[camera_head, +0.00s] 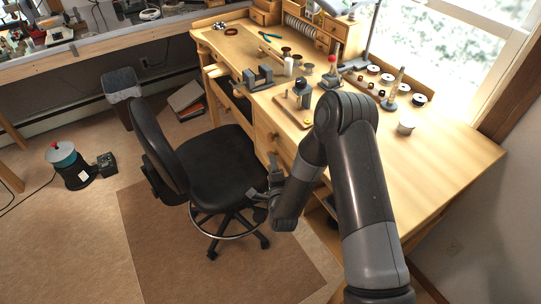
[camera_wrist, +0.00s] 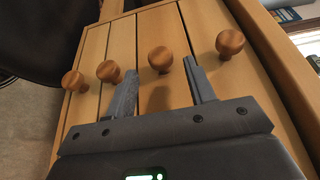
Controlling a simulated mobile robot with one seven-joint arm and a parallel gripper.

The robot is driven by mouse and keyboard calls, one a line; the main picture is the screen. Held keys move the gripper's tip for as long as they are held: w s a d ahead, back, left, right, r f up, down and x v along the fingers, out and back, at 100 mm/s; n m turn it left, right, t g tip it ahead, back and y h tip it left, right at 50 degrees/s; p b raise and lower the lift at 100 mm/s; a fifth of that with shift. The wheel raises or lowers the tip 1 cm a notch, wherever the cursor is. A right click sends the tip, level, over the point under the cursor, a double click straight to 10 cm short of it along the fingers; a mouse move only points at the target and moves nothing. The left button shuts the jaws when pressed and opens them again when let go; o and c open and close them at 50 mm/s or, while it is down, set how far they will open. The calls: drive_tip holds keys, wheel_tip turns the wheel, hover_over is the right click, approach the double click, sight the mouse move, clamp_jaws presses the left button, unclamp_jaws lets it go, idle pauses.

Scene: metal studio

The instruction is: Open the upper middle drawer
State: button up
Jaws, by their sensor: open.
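A stack of wooden drawers with round knobs fills the wrist view, turned so that the drawers run as upright strips. The second drawer from the right, which seems to be the upper middle one, has its front (camera_wrist: 157,28) flush with its neighbours. Its knob (camera_wrist: 160,58) shows between my two fingers. My gripper (camera_wrist: 160,70) is open and empty, one finger on each side of that knob in the picture; I cannot tell whether the fingers reach around it. In the head view my gripper (camera_head: 262,178) is beside the desk's drawer side, low by the chair; the arm hides much of the drawers.
Other knobs stand close on both sides: one at right (camera_wrist: 229,42) and one at left (camera_wrist: 107,71). A black office chair (camera_head: 226,160) stands close to my gripper. The wooden desk (camera_head: 445,150) above carries tools and cups.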

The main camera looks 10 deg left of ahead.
drive_tip(key=x, duration=0.5)
drive_tip(key=shift+w+a, duration=0.15)
drive_tip(key=shift+w, duration=0.15)
drive_tip(key=shift+c, duration=0.4)
clamp_jaws()
